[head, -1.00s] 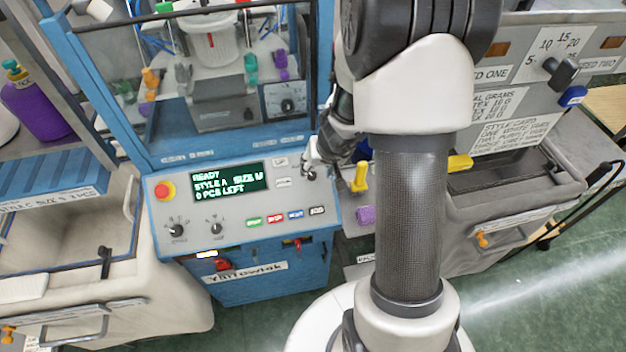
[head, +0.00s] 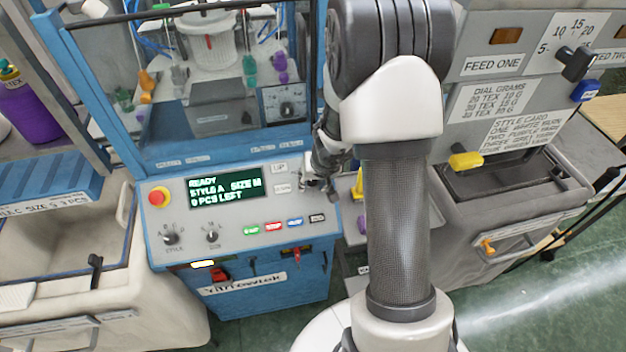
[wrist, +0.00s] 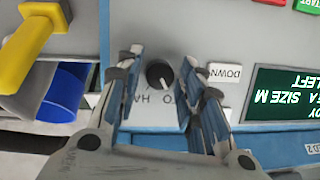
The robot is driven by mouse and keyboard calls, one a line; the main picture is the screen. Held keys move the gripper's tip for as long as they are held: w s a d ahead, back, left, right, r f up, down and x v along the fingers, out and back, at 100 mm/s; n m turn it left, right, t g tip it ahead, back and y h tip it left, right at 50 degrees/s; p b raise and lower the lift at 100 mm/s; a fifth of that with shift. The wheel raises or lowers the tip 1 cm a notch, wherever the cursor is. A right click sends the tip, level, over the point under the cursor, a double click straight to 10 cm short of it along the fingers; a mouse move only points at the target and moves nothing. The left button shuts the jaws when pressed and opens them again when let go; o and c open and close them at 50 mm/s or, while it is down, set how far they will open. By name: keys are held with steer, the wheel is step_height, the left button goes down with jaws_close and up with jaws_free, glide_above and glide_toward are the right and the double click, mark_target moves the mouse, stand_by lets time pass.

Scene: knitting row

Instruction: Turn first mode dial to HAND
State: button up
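The mode dial (wrist: 158,74) is a small round black knob with a white pointer mark, on the grey control panel. In the wrist view its pointer slants to the lower right, toward the side of the letters "TO". The partly hidden letters "HA" lie to the left of them. My gripper (wrist: 160,64) is open, with one finger on each side of the dial. Gaps show between the fingers and the knob. In the head view my gripper (head: 318,185) is at the panel's right end and largely hides the dial.
The panel has a green display (head: 224,187), a red stop button (head: 158,197), two lower knobs and several coloured buttons. A DOWN label (wrist: 225,73) is close beside my right-hand finger in the wrist view. A yellow handle (wrist: 28,45) stands out nearby.

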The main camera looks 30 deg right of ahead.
steer(key=c, duration=0.7)
steer(key=shift+m+b, duration=0.4)
steer(key=shift+b, duration=0.15)
steer(key=shift+d+f+m+y+b, duration=0.1)
steer(key=shift+f+m+y+b, duration=0.15)
steer(key=shift+m+b, duration=0.8)
steer(key=m+t+b, duration=0.1)
steer(key=m+b, duration=0.2)
steer(key=b, duration=0.2)
steer(key=shift+y, duration=0.35)
steer(key=m+t+b, duration=0.1)
steer(key=m+b, duration=0.2)
steer(key=b, duration=0.1)
steer(key=shift+s+m+b, duration=0.15)
steer(key=shift+m+b, duration=0.2)
steer(key=shift+b, duration=0.05)
steer(key=shift+r+m+b, duration=0.15)
steer(key=shift+m+b, duration=0.55)
steer(key=shift+b, duration=0.1)
steer(key=shift+t+y, duration=0.3)
